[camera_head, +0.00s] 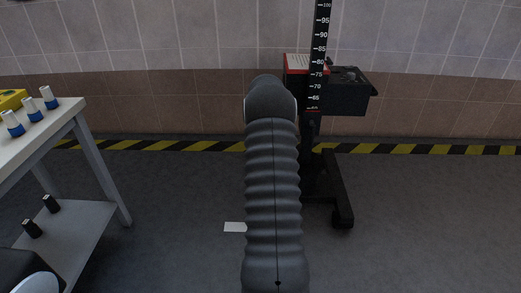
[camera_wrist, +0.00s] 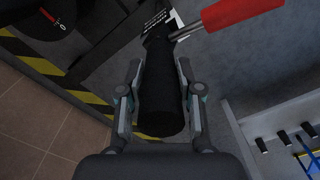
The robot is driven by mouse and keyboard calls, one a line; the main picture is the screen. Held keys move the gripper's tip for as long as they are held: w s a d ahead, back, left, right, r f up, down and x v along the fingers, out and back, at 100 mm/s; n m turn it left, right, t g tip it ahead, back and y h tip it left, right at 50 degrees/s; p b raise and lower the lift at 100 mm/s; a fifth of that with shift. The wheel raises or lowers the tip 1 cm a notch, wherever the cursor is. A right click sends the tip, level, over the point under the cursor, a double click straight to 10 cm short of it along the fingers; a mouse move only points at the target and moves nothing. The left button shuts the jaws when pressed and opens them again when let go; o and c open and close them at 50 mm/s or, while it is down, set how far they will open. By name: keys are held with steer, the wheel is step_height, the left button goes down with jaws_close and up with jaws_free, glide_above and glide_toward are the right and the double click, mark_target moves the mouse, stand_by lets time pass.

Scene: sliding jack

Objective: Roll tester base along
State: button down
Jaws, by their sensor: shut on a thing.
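The tester stands by the back wall in the head view. Its black base (camera_head: 342,190) has legs and a caster on the grey floor. An upright post with a white number scale (camera_head: 318,60) rises from it and carries a dark box (camera_head: 345,96). My arm hides the left part of the base. In the wrist view, my gripper (camera_wrist: 158,80) has its fingers on both sides of a thick black cylindrical grip (camera_wrist: 160,100) and is shut on it. A red handle (camera_wrist: 240,10) on a metal rod lies just above right. The gripper is hidden in the head view.
A grey table (camera_head: 75,108) with blue-and-white bottles (camera_head: 35,108) and a lower shelf (camera_head: 75,225) stands at the left. A yellow-black stripe (camera_head: 430,149) runs along the tiled wall. A white patch (camera_head: 235,227) lies on the floor. The floor at the right is clear.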

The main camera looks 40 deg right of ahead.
steer(key=shift+w+d+r, duration=0.1)
steer(key=shift+w+d, duration=0.05)
steer(key=shift+w, duration=0.1)
steer(key=c, duration=0.8)
jaws_free()
steer(key=shift+o, duration=0.2)
step_height(320, 180, up, 11)
steer(key=shift+r, duration=0.45)
